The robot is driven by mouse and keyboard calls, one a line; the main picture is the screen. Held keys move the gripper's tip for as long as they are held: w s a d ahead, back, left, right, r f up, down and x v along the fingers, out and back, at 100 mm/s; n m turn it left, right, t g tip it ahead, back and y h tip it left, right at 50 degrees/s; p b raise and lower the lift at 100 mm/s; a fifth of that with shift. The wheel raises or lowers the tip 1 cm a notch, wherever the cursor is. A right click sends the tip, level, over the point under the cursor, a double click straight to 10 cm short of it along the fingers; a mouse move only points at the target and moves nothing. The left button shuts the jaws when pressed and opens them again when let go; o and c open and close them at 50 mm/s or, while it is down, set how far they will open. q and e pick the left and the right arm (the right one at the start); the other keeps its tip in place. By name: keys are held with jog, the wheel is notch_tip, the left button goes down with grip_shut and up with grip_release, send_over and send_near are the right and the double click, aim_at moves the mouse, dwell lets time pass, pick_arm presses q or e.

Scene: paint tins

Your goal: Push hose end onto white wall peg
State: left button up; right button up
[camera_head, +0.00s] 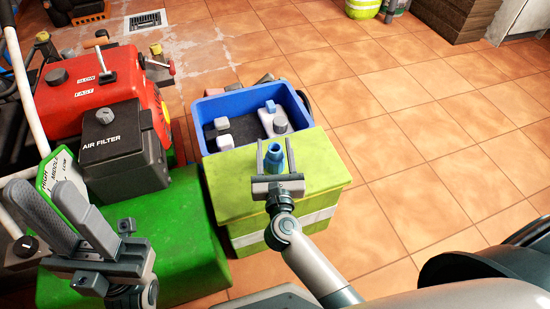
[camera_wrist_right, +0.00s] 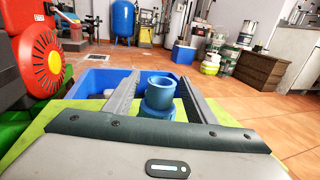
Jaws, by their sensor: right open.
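A blue tubular piece with a hollow, ringed top (camera_head: 275,155), which looks like the hose end, stands upright on the yellow-green box (camera_head: 318,172). It also shows in the right wrist view (camera_wrist_right: 161,90). My right gripper (camera_head: 275,143) is open, with one finger on each side of the blue piece; I cannot tell whether either touches it. My left gripper (camera_head: 42,188) is open and empty, over the green machine at the left. I cannot make out a white wall peg in either view. No hose is clearly visible.
A blue crate (camera_head: 210,109) with small white and grey items is just beyond the yellow-green box. A red and green machine (camera_head: 95,85) with a black air filter cover (camera_head: 122,140) fills the left side. The tiled floor (camera_head: 420,130) at the right is mostly clear.

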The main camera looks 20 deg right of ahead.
jog(key=shift+x, duration=1.55)
jog(key=shift+f, duration=0.1)
jog(key=c, duration=1.2)
